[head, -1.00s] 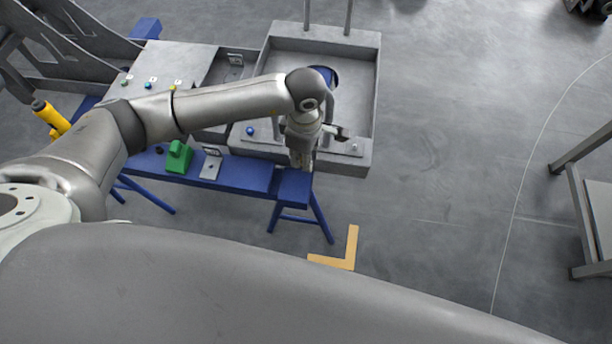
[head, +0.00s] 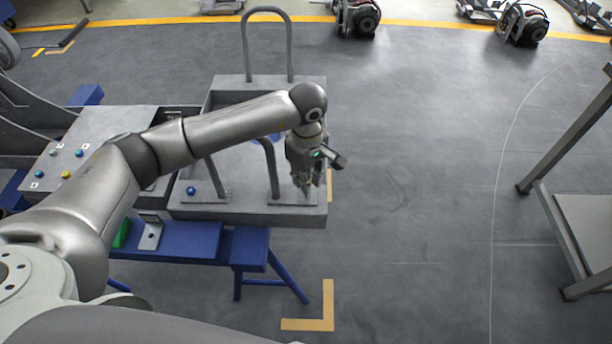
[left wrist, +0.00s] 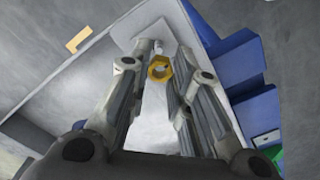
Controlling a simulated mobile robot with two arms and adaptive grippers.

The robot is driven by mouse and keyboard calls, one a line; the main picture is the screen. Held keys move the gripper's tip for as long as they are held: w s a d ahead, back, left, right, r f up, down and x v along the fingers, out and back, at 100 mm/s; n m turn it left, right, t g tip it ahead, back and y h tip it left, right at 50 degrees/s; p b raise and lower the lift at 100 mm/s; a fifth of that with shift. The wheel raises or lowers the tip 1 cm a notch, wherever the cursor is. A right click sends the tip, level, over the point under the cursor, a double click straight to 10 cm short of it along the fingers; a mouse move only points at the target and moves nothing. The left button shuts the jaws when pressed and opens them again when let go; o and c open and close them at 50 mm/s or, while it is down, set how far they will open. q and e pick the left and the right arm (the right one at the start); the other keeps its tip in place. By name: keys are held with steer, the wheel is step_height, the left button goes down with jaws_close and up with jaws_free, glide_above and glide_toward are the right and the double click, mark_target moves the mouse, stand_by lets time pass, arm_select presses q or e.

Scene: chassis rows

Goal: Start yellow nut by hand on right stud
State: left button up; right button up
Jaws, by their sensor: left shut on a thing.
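My left gripper (head: 305,188) is over the front right corner of the grey tray (head: 245,212). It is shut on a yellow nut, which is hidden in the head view. In the left wrist view the yellow nut (left wrist: 159,68) shows as a ring between the fingertips, its hole facing the camera. Below it is a pale plate (left wrist: 165,128). A blue nut (head: 190,190) sits at the tray's front left. My right gripper is not in view.
A U-shaped bar (head: 270,165) stands beside the gripper and a taller one (head: 246,45) rises at the back. A grey block (head: 105,130) with coloured pieces is at left. A blue bench (head: 200,240) supports these.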

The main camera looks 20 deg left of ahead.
arm_select(q)
step_height(320, 180, down, 2)
steer(key=shift+d+f+b, duration=0.1)
steer(key=shift+f+b, duration=0.15)
steer(key=shift+b, duration=0.3)
steer(key=n+p, duration=0.3)
steer(key=r+n+p, duration=0.1)
steer(key=n+p, duration=0.2)
steer(key=shift+s+n, duration=0.1)
steer(key=shift+n, duration=0.2)
steer(key=n, duration=0.2)
steer(key=shift+f+n, duration=0.25)
steer(key=shift+n, duration=0.05)
steer(key=n+p, duration=0.1)
steer(key=n, duration=0.4)
steer(key=shift+n+p, duration=0.3)
steer(key=shift+f, duration=0.15)
steer(key=shift+f+b, duration=1.1)
steer(key=shift+b, duration=0.15)
